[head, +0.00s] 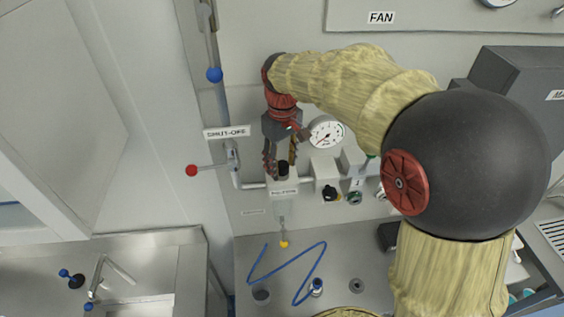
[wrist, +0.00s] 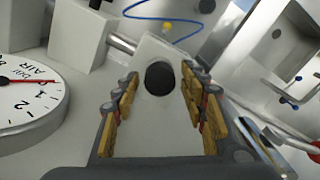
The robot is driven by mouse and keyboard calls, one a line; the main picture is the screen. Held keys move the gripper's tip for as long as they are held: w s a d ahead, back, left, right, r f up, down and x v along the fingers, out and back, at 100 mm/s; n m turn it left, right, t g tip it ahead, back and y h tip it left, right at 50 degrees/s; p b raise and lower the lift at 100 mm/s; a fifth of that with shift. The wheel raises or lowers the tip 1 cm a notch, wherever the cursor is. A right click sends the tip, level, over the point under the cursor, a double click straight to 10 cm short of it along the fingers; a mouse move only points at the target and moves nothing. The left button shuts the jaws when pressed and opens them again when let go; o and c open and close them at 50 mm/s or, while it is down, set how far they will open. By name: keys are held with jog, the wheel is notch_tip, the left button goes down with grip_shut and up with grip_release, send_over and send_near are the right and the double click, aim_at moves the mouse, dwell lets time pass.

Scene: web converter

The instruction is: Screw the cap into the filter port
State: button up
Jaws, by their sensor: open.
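The black round cap (wrist: 160,78) stands on top of the pale filter block (wrist: 150,50), over where the port is. In the head view the cap (head: 283,169) is a short dark cylinder above the labelled filter block (head: 284,187). I cannot tell how deep it sits, and the port's thread is hidden. My gripper (head: 281,163) points down over the block with its fingers apart. In the wrist view the gripper (wrist: 157,88) has one yellow-padded finger on each side of the cap, with visible gaps, so it holds nothing.
A pressure gauge (head: 326,133) is close to the right of my gripper. A red-knobbed shut-off lever (head: 192,170) and a vertical pipe (head: 216,100) are on the left. Below are a yellow drain knob (head: 284,244) and a blue hose (head: 316,262) on the metal counter.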

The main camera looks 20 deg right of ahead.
jog(key=shift+n, duration=0.9)
jog(key=n, duration=0.3)
jog(key=shift+n, duration=0.5)
jog(key=n, duration=0.4)
jog(key=shift+p, duration=0.3)
jog(key=shift+c, duration=0.9)
grip_shut()
jog(key=m, duration=0.4)
